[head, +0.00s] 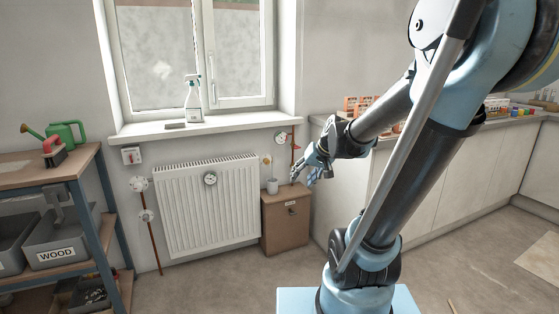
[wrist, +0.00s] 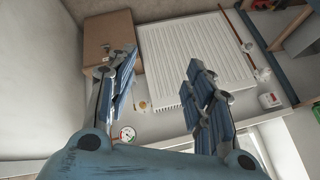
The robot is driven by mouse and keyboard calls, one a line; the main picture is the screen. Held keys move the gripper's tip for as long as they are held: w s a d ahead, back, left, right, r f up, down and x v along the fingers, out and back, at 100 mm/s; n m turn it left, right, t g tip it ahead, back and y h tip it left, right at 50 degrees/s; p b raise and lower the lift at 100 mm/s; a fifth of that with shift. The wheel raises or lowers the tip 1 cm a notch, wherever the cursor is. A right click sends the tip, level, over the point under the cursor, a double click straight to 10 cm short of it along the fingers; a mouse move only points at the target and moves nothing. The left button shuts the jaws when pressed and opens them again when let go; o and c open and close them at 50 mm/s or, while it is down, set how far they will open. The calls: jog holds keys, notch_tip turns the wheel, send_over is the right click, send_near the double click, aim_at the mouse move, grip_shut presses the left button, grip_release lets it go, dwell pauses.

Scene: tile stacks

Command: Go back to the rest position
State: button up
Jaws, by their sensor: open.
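My gripper (head: 304,175) is at the middle of the head view, above and beside a small brown cabinet (head: 285,226) near the radiator. Its two blue-padded fingers are spread apart in the wrist view (wrist: 161,62), with nothing between them. The wrist view looks past the fingers at the white radiator (wrist: 190,60) and the brown cabinet (wrist: 108,38). My arm stretches across the right half of the head view, in front of the counter.
A window sill (head: 215,126) holds a spray bottle (head: 193,92). A wooden-topped shelf (head: 75,170) with grey bins is at left. A counter (head: 440,128) with small boxes and jars runs along the right. Open floor lies in front.

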jog(key=s+d+f+g+h, duration=0.1)
jog(key=s+d+f, duration=0.1)
jog(key=s, duration=0.5)
jog(key=s+d+f+g+h, duration=0.1)
jog(key=s+d+f+h, duration=0.1)
jog(key=s+d, duration=0.3)
jog(key=s+d+f+g+h, duration=0.1)
jog(key=s+d+f, duration=0.2)
jog(key=s, duration=0.5)
jog(key=shift+s+d+f+m+h, duration=0.15)
jog(key=shift+s+f+m+h, duration=0.15)
jog(key=shift+f, duration=0.3)
jog(key=shift+w+f, duration=0.2)
jog(key=shift+w, duration=0.3)
